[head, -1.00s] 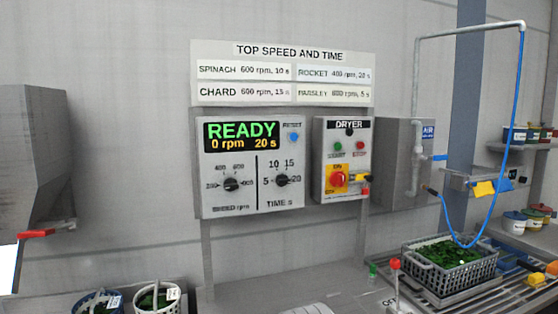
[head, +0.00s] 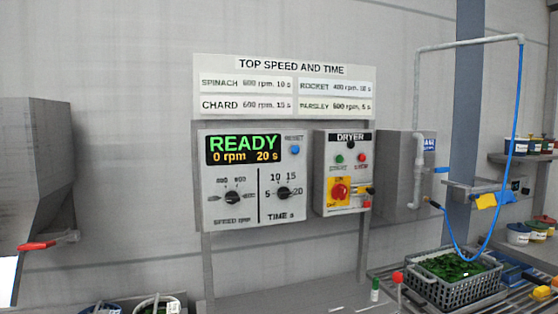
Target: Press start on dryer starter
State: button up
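The dryer starter (head: 343,148) is a grey wall box labelled DRYER, right of the speed and time panel. Its green START button (head: 339,159) is at the left and its red STOP button (head: 362,158) at the right. Below them a red rotary switch (head: 340,191) sits on a yellow plate, with a small yellow and red item at the box's right edge. The speed and time panel (head: 253,215) reads READY, 0 rpm, 20 s. My gripper is not in view.
A sign with speeds and times (head: 284,69) hangs above. A crate of greens (head: 450,292) stands on a rack at the lower right, with a blue hose (head: 450,232) above it. A grey hopper with a red handle (head: 36,246) is at the left.

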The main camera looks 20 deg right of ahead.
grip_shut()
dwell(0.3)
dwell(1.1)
